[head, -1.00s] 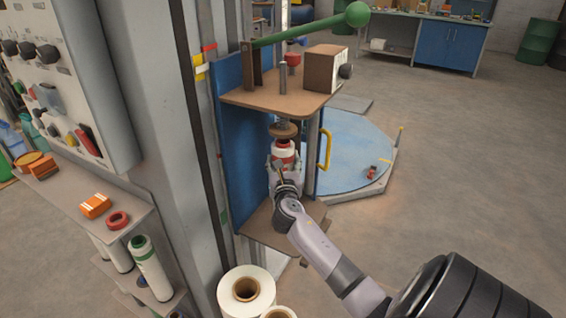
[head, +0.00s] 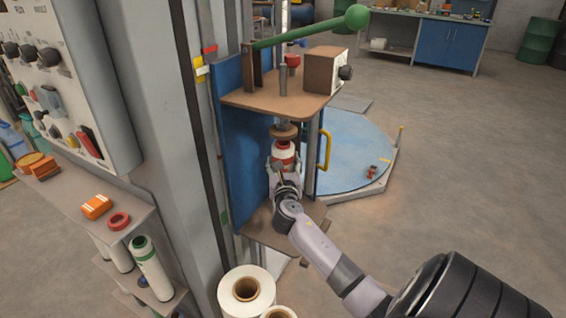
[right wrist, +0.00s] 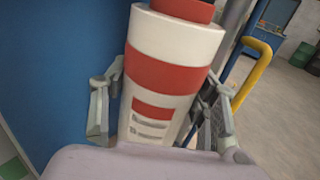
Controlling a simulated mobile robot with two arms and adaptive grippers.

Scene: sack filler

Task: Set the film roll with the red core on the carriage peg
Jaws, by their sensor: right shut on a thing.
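The film roll with the red core (head: 285,152) is white with red bands. It stands roughly upright, slightly tilted in the right wrist view (right wrist: 172,75), where its red core shows at the top. My right gripper (head: 283,166) is shut on its lower part, with a finger on each side. The carriage (head: 240,165) has a blue back plate and brown upper and lower shelves. The roll is between these shelves, just under a round brown disc (head: 284,131) on a rod. I cannot make out a peg below the roll; my gripper and arm cover that area. My left gripper is not in view.
A yellow handle (head: 324,150) and a grey post stand close to the right of the roll. A grey column is on the left, beside a shelf (head: 85,218) with other rolls. Large white rolls (head: 262,288) stand at the front. Open floor lies to the right.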

